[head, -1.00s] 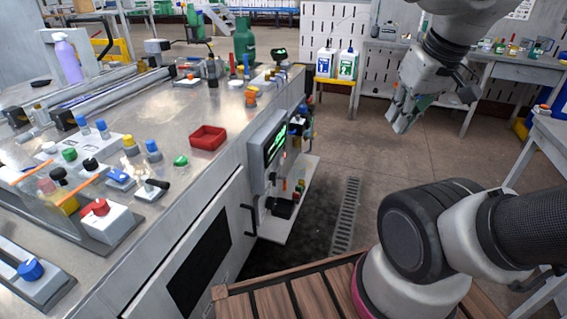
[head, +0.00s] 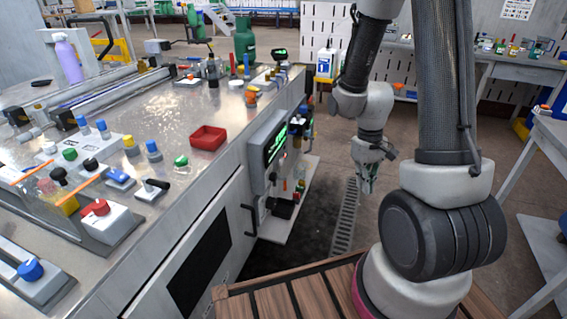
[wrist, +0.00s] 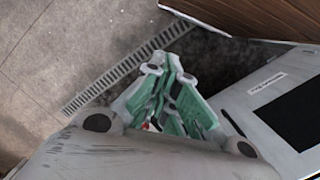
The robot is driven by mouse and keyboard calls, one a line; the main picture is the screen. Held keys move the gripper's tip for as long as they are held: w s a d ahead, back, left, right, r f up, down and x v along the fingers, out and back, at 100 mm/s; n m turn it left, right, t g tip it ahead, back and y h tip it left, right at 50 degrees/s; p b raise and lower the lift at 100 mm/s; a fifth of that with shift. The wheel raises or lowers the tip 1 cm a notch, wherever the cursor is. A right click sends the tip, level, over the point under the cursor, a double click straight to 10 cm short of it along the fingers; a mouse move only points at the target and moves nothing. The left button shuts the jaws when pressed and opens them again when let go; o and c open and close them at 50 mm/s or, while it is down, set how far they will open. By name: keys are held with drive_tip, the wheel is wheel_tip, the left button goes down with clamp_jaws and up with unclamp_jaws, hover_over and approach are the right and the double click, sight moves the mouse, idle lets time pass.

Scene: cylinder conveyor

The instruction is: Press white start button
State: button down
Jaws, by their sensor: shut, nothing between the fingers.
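A small white cap (head: 50,148), which looks like the white button, is on a pale control box on the metal bench at the left of the head view. Green and black buttons are beside it. My gripper (head: 367,188) hangs pointing down over the floor, right of the bench and well apart from the buttons. In the wrist view my gripper (wrist: 163,68) shows green fingers drawn together, with nothing between them. The white button does not show in the wrist view.
The bench (head: 225,165) also carries a red tray (head: 208,138), a red button box (head: 95,207) and several knobs. A panel with a green display (head: 276,145) stands out from its side. A floor grate (head: 345,220) lies below my gripper. The floor around it is clear.

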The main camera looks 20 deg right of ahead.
sight(282, 161)
drive_tip(key=w+a+f+n+t+y, duration=0.1)
drive_tip(key=w+f+n+t, duration=0.3)
drive_tip(key=f, duration=0.8)
drive_tip(key=w+f+t, duration=0.2)
drive_tip(key=w+f, duration=0.4)
drive_tip(key=f, duration=0.6)
drive_tip(key=w+a+r+n+t+y, duration=0.2)
drive_tip(key=w+r+n+t, duration=0.1)
drive_tip(key=w+r+t, duration=0.7)
drive_tip(key=w+r, duration=0.1)
drive_tip(key=w, duration=0.3)
drive_tip(key=shift+a, duration=0.35)
drive_tip(key=shift+w+a+f, duration=0.1)
drive_tip(key=w+a, duration=0.5)
drive_tip(key=a, duration=0.2)
drive_tip(key=shift+w, duration=0.1)
drive_tip(key=shift+w+a, duration=0.15)
drive_tip(key=shift+a, duration=0.15)
